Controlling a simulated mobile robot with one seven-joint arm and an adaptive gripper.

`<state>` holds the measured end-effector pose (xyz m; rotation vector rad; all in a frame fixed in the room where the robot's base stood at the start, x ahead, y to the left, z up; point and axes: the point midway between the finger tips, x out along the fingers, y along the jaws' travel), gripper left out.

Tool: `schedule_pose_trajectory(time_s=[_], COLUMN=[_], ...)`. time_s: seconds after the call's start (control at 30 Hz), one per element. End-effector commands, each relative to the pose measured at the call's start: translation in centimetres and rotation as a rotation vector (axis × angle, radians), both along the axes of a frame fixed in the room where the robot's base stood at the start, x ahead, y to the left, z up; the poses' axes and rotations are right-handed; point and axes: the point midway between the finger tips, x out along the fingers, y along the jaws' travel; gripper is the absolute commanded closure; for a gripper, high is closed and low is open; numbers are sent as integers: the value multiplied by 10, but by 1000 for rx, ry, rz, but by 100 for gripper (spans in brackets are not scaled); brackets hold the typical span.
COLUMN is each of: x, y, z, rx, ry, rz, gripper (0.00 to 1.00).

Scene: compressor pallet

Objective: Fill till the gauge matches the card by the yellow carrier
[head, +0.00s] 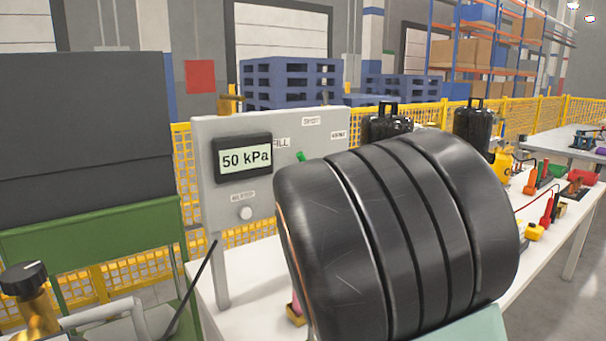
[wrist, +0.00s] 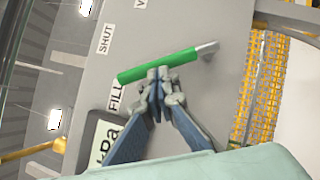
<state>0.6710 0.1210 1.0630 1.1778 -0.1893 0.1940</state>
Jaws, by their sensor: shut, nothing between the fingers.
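The gauge (head: 243,157) on the grey panel (head: 215,202) reads 50 kPa; part of its display (wrist: 106,137) shows in the wrist view. The panel has FILL, SHUT and a third label. The green lever (wrist: 165,64) points its free end close to the FILL label (wrist: 115,97); its tip (head: 301,157) also shows in the head view. My gripper (wrist: 160,80) is shut and empty, fingertips at the lever's near side, seemingly touching it. It is hidden in the head view. I cannot make out the card. A yellow object (head: 535,232) on the right may be the carrier.
A large black ribbed body fills the head view's centre and hides part of the panel and table. A white knob (head: 245,213) sits below the gauge. The white table (head: 515,290) holds several tools at right. A yellow mesh fence (head: 430,112) stands behind.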

Motion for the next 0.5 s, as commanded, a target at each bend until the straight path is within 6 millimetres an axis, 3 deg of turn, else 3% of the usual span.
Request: schedule_pose_trajectory(time_s=[0.07, 0.5], x=[2, 13], y=[-4, -20], z=[15, 25], rx=[60, 311], ry=[37, 206], rz=[-2, -2], gripper=[100, 100])
